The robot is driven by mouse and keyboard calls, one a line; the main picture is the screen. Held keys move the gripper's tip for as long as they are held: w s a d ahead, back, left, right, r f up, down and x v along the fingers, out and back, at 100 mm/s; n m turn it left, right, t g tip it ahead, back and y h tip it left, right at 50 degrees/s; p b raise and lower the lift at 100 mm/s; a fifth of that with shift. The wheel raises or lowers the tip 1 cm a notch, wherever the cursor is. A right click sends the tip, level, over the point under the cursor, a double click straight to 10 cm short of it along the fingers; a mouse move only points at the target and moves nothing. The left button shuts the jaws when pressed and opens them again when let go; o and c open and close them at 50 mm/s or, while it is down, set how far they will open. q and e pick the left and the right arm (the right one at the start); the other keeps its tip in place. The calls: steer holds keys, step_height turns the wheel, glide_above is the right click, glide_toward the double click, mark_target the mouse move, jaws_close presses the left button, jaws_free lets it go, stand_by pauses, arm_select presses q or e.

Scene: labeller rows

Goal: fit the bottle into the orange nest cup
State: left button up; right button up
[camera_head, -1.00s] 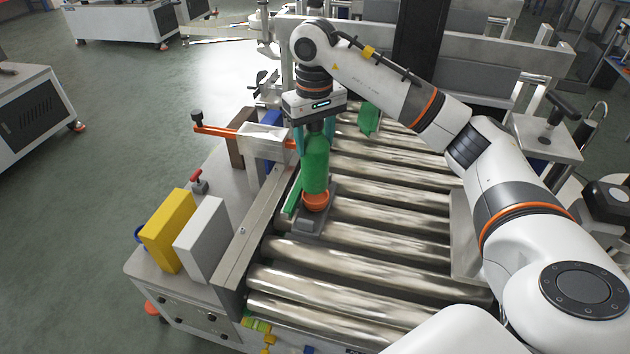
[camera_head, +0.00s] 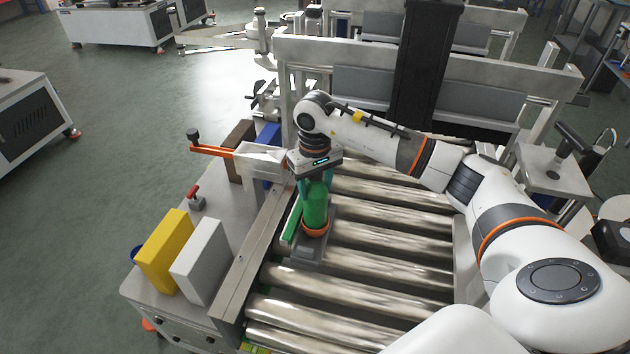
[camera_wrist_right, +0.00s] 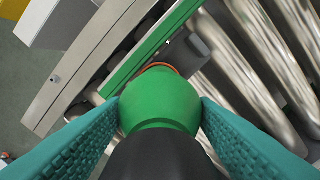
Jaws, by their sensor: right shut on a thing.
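The green bottle (camera_head: 315,206) stands about upright with its lower end at the orange nest cup (camera_head: 315,231). The cup's rim shows around the bottle's base, so the bottle's bottom is hidden in or behind it. The cup is on a grey plate (camera_head: 308,252) over the rollers. My right gripper (camera_head: 315,182) is shut on the upper part of the bottle. In the right wrist view its teal fingers flank the green bottle (camera_wrist_right: 160,105) and its dark top, and a sliver of the orange cup (camera_wrist_right: 160,67) shows beyond. My left gripper is not in view.
Metal rollers (camera_head: 390,248) run to the right of the cup. A green strip (camera_head: 292,222) and a metal side rail (camera_head: 246,262) lie to its left. Yellow (camera_head: 165,246) and white (camera_head: 200,262) boxes stand on the left ledge. An orange bar (camera_head: 212,150) is farther back.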

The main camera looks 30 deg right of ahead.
steer(key=shift+f+b, duration=0.25)
steer(key=shift+b, duration=0.05)
steer(key=o, duration=1.2)
steer(key=shift+r, duration=0.1)
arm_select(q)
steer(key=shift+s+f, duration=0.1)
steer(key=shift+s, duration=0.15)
arm_select(e)
steer(key=shift+r+p, duration=0.25)
steer(key=shift+p, duration=0.05)
steer(key=shift+w+r+b, duration=0.1)
steer(key=shift+r+b, duration=0.15)
steer(key=shift+b, duration=0.1)
step_height(320, 180, up, 11)
steer(key=b, duration=0.3)
steer(key=shift+r, duration=0.15)
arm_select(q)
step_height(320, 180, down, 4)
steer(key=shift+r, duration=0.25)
